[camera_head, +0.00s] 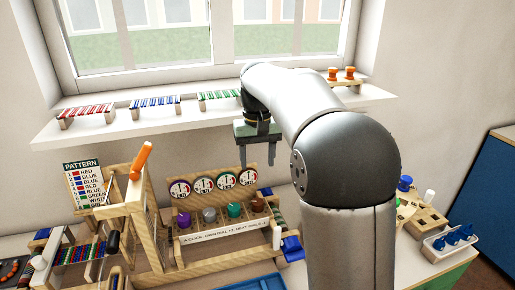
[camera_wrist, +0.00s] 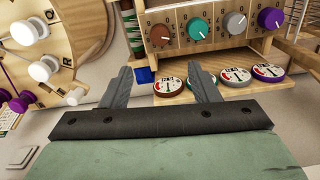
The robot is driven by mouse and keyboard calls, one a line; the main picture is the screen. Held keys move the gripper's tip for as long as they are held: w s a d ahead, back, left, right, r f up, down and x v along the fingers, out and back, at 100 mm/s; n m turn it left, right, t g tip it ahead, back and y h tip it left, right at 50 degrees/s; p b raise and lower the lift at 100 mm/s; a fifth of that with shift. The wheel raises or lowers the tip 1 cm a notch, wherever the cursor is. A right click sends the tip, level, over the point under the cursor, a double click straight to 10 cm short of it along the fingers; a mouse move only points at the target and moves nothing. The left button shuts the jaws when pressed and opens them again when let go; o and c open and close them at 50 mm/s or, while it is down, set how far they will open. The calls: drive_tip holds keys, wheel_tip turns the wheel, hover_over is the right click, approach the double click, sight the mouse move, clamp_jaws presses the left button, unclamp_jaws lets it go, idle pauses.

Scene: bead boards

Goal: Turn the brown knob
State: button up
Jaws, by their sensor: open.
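The brown knob (camera_head: 257,205) is the rightmost of the row of knobs on a wooden panel on the bench. My gripper (camera_head: 258,165) points down, above the right end of the panel, and appears clear of the knob. In the wrist view, my gripper (camera_wrist: 160,68) is open with nothing between its fingers.
Teal (camera_head: 233,209), grey (camera_head: 209,214) and purple (camera_head: 183,217) knobs sit left of the brown one. Round gauges (camera_head: 203,184) stand behind them. A wooden frame with an orange handle (camera_head: 141,160) rises at left. A blue block (camera_head: 292,247) is at the panel's right end.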

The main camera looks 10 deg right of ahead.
drive_tip(key=shift+r, duration=1.65)
drive_tip(key=s+f, duration=0.5)
drive_tip(key=s, duration=0.4)
drive_tip(key=s+f, duration=0.6)
drive_tip(key=s, duration=0.4)
drive_tip(key=s+f, duration=0.6)
drive_tip(key=s, duration=0.4)
drive_tip(key=shift+s+a+f+t, duration=0.15)
drive_tip(key=shift+s+t, duration=0.1)
drive_tip(key=shift+t, duration=0.05)
idle(0.4)
